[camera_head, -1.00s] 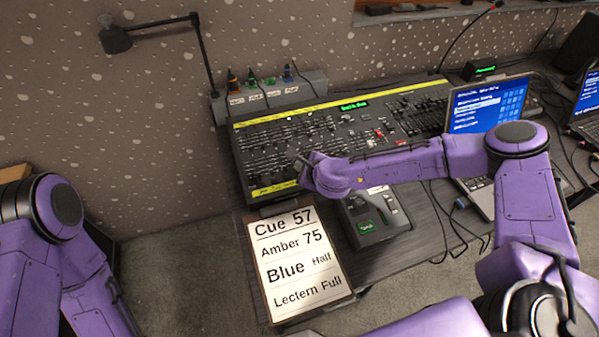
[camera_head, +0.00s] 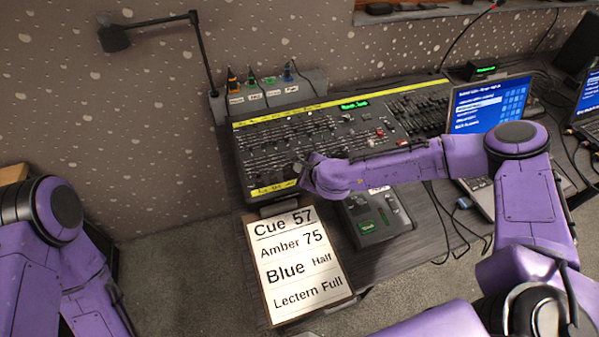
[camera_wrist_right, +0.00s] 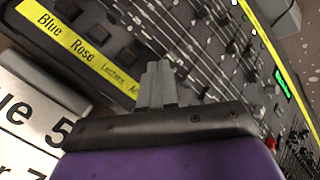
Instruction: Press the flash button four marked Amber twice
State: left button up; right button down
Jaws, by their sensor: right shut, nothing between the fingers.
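The lighting console (camera_head: 330,135) is a long dark desk of faders with yellow label strips. In the right wrist view its near yellow strip (camera_wrist_right: 75,42) reads Blue, Rose, Lectern, then a label starting "Am" that is cut off by my fingers. The Amber button is hidden or not clear, so contact cannot be told. In the head view my right gripper (camera_head: 299,170) is at the console's near left part. My left gripper is out of view.
A cue card (camera_head: 292,262) lies in front of the console, beside a small grey box (camera_head: 375,220) with a green display. Laptops stand at the right. A lamp (camera_head: 115,38) arches over the back left. Cables hang off the desk's right side.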

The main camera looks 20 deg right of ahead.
jog(key=shift+f, duration=0.25)
dwell(0.4)
jog(key=shift+s+r+p, duration=0.1)
jog(key=shift+r+p, duration=0.2)
jog(key=shift+r, duration=0.5)
jog(key=r+p, duration=0.4)
jog(key=r, duration=0.1)
jog(key=shift+s, duration=0.2)
dwell(2.2)
